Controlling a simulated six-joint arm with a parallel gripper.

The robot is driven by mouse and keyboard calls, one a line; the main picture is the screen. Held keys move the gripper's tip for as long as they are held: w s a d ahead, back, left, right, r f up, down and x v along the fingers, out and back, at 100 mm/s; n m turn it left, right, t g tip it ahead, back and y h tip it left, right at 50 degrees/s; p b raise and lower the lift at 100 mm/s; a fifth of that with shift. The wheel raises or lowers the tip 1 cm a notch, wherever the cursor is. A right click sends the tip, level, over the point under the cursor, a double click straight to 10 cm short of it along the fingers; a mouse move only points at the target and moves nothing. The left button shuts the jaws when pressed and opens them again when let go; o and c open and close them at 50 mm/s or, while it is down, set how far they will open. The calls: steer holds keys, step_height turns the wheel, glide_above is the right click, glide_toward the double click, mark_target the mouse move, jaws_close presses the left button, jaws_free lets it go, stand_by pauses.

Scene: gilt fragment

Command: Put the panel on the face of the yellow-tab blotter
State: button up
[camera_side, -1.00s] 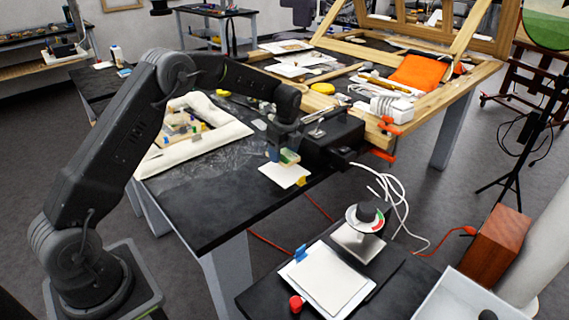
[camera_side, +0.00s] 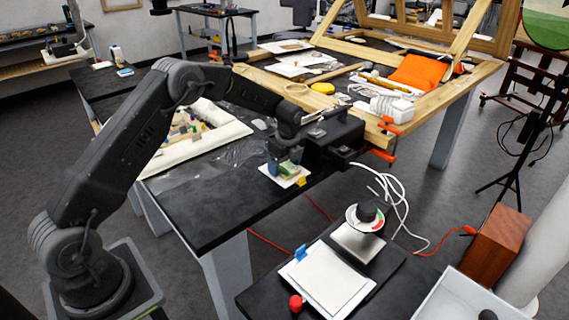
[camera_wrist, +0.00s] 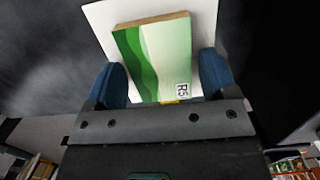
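The panel (camera_wrist: 155,58) is a small block with a green-and-white face, a brown edge and an R5 label. It also shows in the side view (camera_side: 288,168), over the white sheet of the yellow-tab blotter (camera_side: 297,183). Contact looks likely, but its underside is hidden. The blotter shows behind the panel in the wrist view (camera_wrist: 97,20); a bit of yellow peeks out below the panel. My gripper (camera_wrist: 163,82) has its blue fingertips on either side of the panel, with narrow gaps visible, so it looks open around it.
A white-framed picture (camera_side: 200,140) lies behind on the left. A blue-tab blotter (camera_side: 328,280) lies on the lower black table, near a dial (camera_side: 365,218) and a red knob (camera_side: 296,302). The near black tabletop (camera_side: 205,210) is clear.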

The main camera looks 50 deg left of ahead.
mark_target(288, 168)
steer(key=shift+o, duration=0.5)
steer(key=shift+r, duration=0.15)
steer(key=s+d+r+n+t, duration=0.1)
steer(key=s+d+r+n, duration=0.15)
steer(key=r, duration=0.75)
steer(key=s+d+r+n, duration=0.1)
steer(key=s+d+r, duration=0.25)
steer(key=r, duration=0.65)
steer(key=s+d+r+n+t, duration=0.25)
steer(key=s+r+n, duration=0.3)
steer(key=s, duration=0.45)
steer(key=s+d+f+n+t, duration=0.1)
steer(key=s+n, duration=0.3)
steer(key=s, duration=0.5)
steer(key=s+d+f+n+t+h, duration=0.1)
steer(key=s+d+n, duration=0.2)
steer(key=s, duration=0.6)
steer(key=shift+d+f+n, duration=0.35)
steer(key=shift+n, duration=0.65)
